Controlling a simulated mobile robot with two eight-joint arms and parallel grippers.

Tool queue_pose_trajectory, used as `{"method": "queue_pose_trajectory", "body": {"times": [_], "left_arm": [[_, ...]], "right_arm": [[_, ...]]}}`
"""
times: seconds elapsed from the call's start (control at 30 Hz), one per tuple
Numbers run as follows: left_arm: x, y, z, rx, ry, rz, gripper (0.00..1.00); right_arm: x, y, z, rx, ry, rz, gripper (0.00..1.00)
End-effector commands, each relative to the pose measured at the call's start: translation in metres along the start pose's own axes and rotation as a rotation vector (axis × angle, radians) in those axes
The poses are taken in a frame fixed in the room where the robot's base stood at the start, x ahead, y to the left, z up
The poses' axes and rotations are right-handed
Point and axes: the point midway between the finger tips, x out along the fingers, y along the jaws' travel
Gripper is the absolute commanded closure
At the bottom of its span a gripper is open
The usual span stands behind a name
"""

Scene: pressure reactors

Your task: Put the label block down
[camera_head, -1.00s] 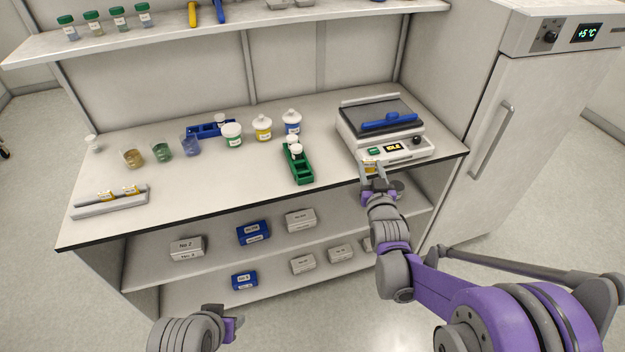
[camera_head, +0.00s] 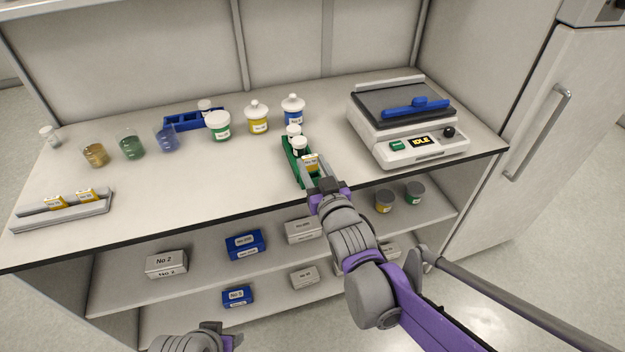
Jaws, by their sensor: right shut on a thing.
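The label block (camera_head: 310,161), a small piece with a yellow and white label, is between the fingertips of my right gripper (camera_head: 314,172). The gripper is shut on it, at the front part of the green rack (camera_head: 290,160). I cannot tell whether the block touches the rack. Two white-capped vials (camera_head: 295,136) stand in the rack just behind it. My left gripper (camera_head: 228,338) is low at the bottom edge, in front of the shelves, and its fingers are not clear.
A grey holder (camera_head: 62,220) with similar yellow labels lies at the left. Beakers (camera_head: 131,145), jars (camera_head: 258,120) and a blue rack (camera_head: 182,122) stand behind. A device reading IDLE (camera_head: 425,142) stands at the right. The front-middle of the bench is clear.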

Motion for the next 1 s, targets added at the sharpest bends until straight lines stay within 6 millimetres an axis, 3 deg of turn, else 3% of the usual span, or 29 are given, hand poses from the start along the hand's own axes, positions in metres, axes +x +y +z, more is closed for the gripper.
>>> {"method": "queue_pose_trajectory", "body": {"times": [0.3, 0.67, 0.7, 0.87, 1.0], "left_arm": [[0.015, 0.000, 0.005, 0.000, -0.005, 0.000, 0.50], [0.016, 0.000, 0.005, 0.000, -0.006, 0.000, 0.50], [0.016, 0.000, 0.006, 0.000, -0.006, 0.000, 0.50], [0.016, 0.000, 0.005, 0.000, -0.006, 0.000, 0.50], [0.016, 0.000, 0.005, 0.000, -0.006, 0.000, 0.50]], "right_arm": [[0.003, 0.001, 0.038, 0.000, -0.001, 0.001, 1.00], [0.002, 0.000, 0.041, 0.000, 0.000, 0.001, 1.00], [0.002, 0.000, 0.042, 0.000, 0.000, 0.001, 0.52], [0.002, 0.000, 0.041, 0.000, 0.000, 0.001, 0.24], [0.002, 0.000, 0.041, 0.000, 0.000, 0.001, 0.24]]}}
